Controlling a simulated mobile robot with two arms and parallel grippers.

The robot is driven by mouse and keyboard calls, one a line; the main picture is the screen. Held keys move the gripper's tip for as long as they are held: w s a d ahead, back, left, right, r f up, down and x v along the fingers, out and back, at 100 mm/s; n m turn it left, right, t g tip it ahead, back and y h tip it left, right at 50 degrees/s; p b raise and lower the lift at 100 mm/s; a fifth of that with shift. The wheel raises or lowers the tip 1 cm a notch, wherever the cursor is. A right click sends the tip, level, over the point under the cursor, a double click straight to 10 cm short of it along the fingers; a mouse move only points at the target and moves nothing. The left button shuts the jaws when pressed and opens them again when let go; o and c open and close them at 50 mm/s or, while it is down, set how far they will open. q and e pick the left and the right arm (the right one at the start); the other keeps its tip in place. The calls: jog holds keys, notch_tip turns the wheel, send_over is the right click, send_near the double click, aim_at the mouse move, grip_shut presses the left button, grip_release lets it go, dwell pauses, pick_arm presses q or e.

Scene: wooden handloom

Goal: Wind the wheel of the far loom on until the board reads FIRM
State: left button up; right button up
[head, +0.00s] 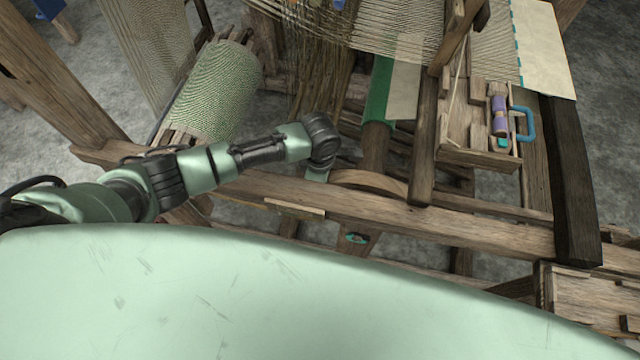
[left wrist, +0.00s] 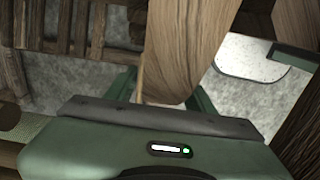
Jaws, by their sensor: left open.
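The wooden wheel (head: 368,181) shows in the head view as a curved rim behind the loom's front beam; most of it is hidden below. My left gripper (head: 317,175) points down at the rim's left end, its fingers mostly hidden by the wrist and beam. In the left wrist view, my left gripper (left wrist: 162,92) is open, with green fingers on both sides of a curved wooden piece (left wrist: 178,50), which looks like the wheel rim. I cannot tell whether the fingers touch it. No board reading FIRM or any other word is legible. My right gripper is not in view.
The front beam (head: 450,222) runs close beside my left wrist. A roller with green woven cloth (head: 215,90) lies left, and a green roller (head: 378,95) behind. Grey floor shows between timbers.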

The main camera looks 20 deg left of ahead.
pick_arm(q)
jog(key=shift+f, duration=0.1)
grip_shut()
dwell(1.4)
